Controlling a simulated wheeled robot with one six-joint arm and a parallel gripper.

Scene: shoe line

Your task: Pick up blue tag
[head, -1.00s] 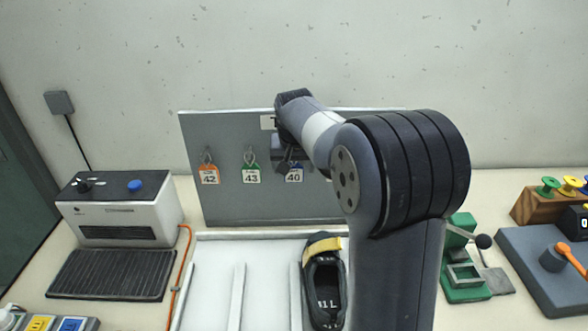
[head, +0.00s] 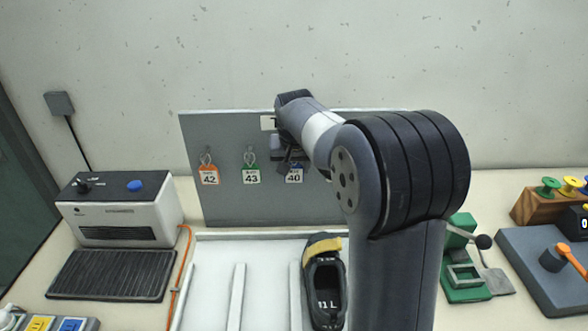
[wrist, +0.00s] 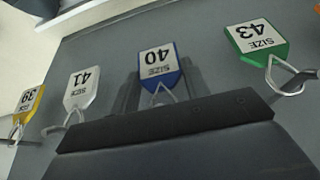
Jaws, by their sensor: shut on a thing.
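The blue tag (wrist: 158,66), marked size 40, appears upside down in the middle of the wrist view. Its wire loop runs down toward my gripper (wrist: 158,94), whose fingers are shut on the tag near its loop end. In the head view the blue tag (head: 294,176) is at the grey board (head: 240,207), partly covered by my gripper (head: 285,166). The exact contact and any hook behind the tag are hidden.
On the board hang a green tag 43 (head: 251,175) and an orange tag 42 (head: 209,175). A white tag 41 (wrist: 82,87) and a yellow tag 39 (wrist: 29,101) show in the wrist view. A dark shoe (head: 325,288) stands below the board.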

